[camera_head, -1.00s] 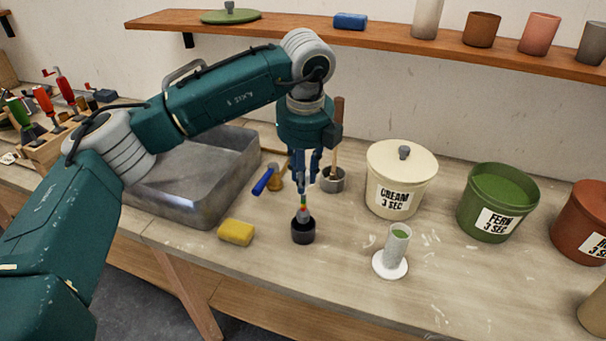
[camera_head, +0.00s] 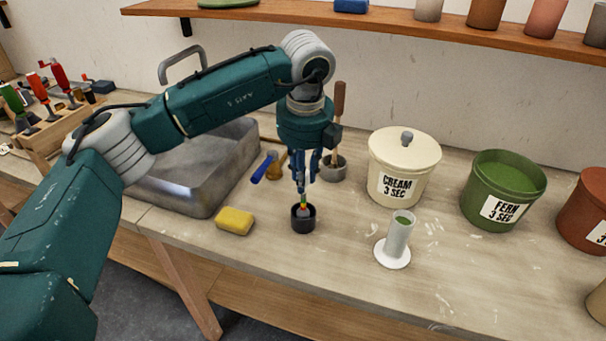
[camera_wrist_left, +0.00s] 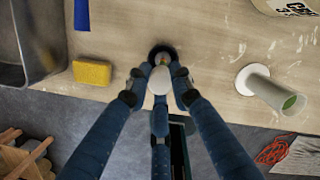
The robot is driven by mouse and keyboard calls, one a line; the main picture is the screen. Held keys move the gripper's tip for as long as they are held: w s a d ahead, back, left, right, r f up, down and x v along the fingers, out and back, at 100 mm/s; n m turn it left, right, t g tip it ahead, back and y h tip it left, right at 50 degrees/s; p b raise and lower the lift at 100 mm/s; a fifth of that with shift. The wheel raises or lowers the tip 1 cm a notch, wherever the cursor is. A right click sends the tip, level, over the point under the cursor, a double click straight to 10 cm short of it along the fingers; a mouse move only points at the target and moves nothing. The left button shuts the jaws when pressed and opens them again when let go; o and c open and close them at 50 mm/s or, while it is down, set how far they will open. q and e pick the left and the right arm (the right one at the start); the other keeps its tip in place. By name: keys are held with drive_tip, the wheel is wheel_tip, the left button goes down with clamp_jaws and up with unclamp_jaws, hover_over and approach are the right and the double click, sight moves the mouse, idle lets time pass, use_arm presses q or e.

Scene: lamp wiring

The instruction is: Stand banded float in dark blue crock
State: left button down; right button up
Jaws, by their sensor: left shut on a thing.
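The banded float (camera_head: 303,200) is upright, with coloured bands on its thin stem. My left gripper (camera_head: 304,180) points down and is shut on its upper stem. The float's grey lower part is inside the mouth of the small dark crock (camera_head: 303,224), which stands on the bench. Whether the float touches the crock's bottom is hidden. In the left wrist view the float's pale top (camera_wrist_left: 160,80) shows between my fingers, and the crock's dark rim (camera_wrist_left: 162,50) is partly behind it. My right gripper is not in view.
A yellow sponge (camera_head: 235,221) lies left of the crock. A grey cylinder on a white foot (camera_head: 397,238) stands to the right. A metal basin (camera_head: 190,180) is at left.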

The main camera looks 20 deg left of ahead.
use_arm(q)
drive_tip(key=shift+f+b, duration=0.6)
drive_tip(key=shift+f, duration=0.05)
drive_tip(key=c, duration=1.4)
unclamp_jaws()
drive_tip(key=shift+r, duration=0.1)
drive_tip(key=shift+c, duration=0.2)
